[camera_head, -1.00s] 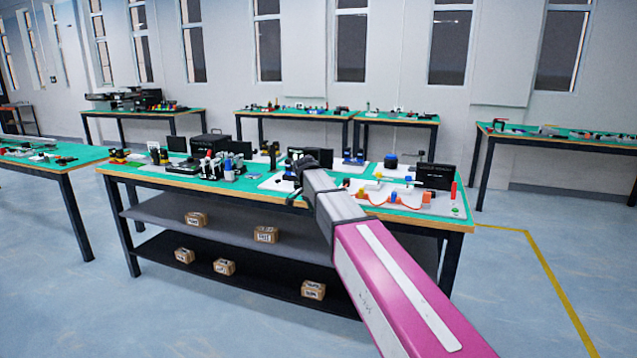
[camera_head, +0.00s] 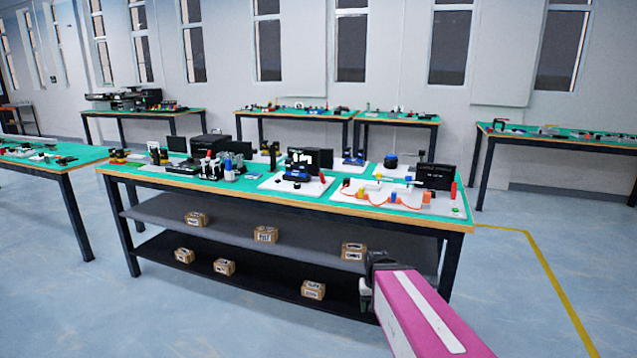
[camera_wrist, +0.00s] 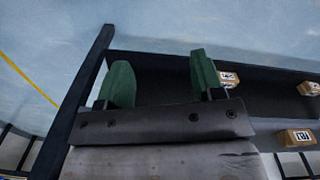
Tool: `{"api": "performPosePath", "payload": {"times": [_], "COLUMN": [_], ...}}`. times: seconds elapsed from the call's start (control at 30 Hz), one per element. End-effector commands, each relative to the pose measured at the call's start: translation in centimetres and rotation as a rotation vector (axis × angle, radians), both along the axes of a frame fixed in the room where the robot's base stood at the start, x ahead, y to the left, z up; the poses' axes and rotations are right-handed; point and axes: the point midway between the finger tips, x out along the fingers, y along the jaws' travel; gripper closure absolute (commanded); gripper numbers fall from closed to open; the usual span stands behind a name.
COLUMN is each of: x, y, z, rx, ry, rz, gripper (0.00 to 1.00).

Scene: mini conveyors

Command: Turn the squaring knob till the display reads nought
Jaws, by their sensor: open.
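On the middle bench, a small blue and black unit (camera_head: 297,173) sits on a white plate (camera_head: 272,184), with a dark panel (camera_head: 303,157) behind it. Another dark panel (camera_head: 435,176) stands at the right end of the bench. Which one is the display, and what it reads, is too small to tell. I cannot pick out the squaring knob. My gripper (camera_head: 366,290) is low in front of the bench's right part, below the top and near the lower shelf. In the wrist view its two green fingers (camera_wrist: 161,75) stand apart with nothing between them.
The bench's green top (camera_head: 180,184) carries several small devices. Its shelves (camera_head: 290,247) hold several cardboard boxes (camera_head: 265,235), some also in the wrist view. A dark bench leg (camera_wrist: 82,100) is close beside my gripper. Other benches stand behind and to the sides. The floor in front is clear.

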Motion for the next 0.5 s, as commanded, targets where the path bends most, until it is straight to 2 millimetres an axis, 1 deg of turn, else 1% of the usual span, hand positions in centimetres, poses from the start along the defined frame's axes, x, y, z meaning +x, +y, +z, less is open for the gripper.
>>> {"api": "performPosePath", "payload": {"times": [0.03, 0.13, 0.23, 0.5], "x": [-1.2, -2.2, -2.5, -2.4], "y": [-0.3, -0.7, -0.9, -0.9], "z": [-0.3, -0.8, -1.0, -1.1], "rx": [0.008, 0.018, 0.022, 0.022], "ry": [0.003, 0.004, 0.002, 0.002], "rz": [0.016, 0.044, 0.056, 0.058], "gripper": [0.39, 0.39, 0.39, 0.39]}}
